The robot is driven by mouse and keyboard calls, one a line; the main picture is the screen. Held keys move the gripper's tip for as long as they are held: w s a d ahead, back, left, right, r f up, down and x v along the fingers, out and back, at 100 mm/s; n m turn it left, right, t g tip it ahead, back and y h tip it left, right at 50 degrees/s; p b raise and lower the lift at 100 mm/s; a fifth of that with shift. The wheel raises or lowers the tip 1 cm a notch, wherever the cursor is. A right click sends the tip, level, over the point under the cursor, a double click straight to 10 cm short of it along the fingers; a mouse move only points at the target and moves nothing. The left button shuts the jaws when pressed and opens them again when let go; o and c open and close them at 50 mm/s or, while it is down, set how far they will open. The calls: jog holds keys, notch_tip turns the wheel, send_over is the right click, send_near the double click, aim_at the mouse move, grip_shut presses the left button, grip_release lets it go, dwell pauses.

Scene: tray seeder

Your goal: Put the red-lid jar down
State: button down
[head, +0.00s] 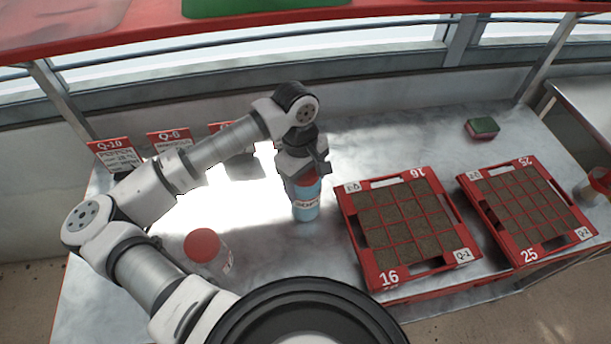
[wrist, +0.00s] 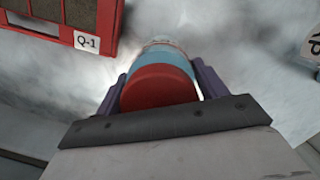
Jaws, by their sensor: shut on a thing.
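The red-lid jar (head: 306,206) has a blue body with a white label and is upright under my gripper (head: 305,176), left of the tray marked 16. In the wrist view, my gripper (wrist: 160,82) has one dark purple finger on each side of the jar's red lid (wrist: 158,88) and is shut on it. The blue side of the jar shows beyond the lid. The jar's base is at or just above the metal table (head: 262,265); I cannot tell whether it touches.
A second jar (head: 222,263), clear with a red lid, stands front left. Two red trays, marked 16 (head: 390,277) and 25 (head: 530,256), hold dark soil cells on the right. A green-topped block (head: 482,126) lies at the back right. Red-topped signs (head: 112,152) stand at the back left.

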jog(key=shift+f+b, duration=0.15)
jog(key=shift+b, duration=0.15)
jog(key=shift+c, duration=0.8)
grip_release()
